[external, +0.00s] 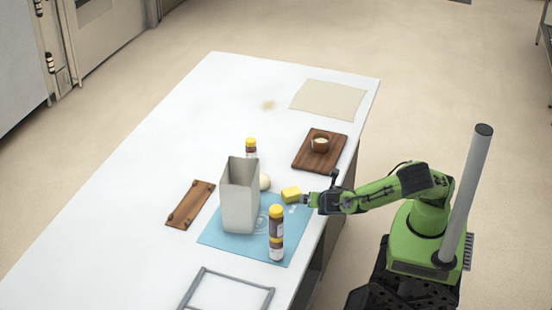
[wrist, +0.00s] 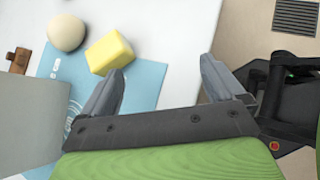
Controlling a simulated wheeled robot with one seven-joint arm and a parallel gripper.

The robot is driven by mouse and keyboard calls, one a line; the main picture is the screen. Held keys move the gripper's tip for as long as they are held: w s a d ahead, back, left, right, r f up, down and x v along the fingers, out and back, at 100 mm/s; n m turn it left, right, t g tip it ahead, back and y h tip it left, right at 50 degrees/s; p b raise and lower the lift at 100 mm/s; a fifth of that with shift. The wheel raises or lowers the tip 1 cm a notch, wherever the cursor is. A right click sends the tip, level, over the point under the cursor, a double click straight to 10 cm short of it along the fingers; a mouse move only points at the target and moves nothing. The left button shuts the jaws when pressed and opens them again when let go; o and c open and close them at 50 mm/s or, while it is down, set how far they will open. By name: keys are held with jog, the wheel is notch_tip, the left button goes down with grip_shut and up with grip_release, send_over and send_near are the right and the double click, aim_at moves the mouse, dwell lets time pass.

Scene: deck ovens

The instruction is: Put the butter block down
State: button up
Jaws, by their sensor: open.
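The yellow butter block (external: 291,194) rests at the upper right edge of the blue mat (external: 215,233) on the white table. It also shows in the wrist view (wrist: 109,52), just beyond the tip of the left finger. My gripper (external: 307,199) is at the table's right side, close beside the block. In the wrist view my gripper (wrist: 165,75) is open, with its fingers wide apart and nothing between them. I cannot tell whether the left fingertip touches the block.
A tall grey container (external: 239,200), a pale round ball (external: 265,182) and bottles with yellow caps (external: 276,240) stand close by. A wooden board (external: 307,160) holds a small bowl (external: 320,145). A wooden rack (external: 190,204) and a grey frame (external: 228,282) lie on the table. The far left is clear.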

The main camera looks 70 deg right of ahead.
jog(key=s+d+r+m+y, duration=0.4)
jog(key=s+r+m, duration=0.3)
jog(key=s+m, duration=0.3)
jog(key=s+d+r+m+y, duration=0.4)
jog(key=s+r+m, duration=0.3)
jog(key=s+m, duration=0.3)
jog(key=shift+s+d+m, duration=0.2)
jog(key=shift+d+m, duration=0.5)
jog(key=shift+m, duration=0.3)
notch_tip(320, 180, up, 6)
jog(key=p, duration=0.5)
jog(key=shift+p, duration=0.35)
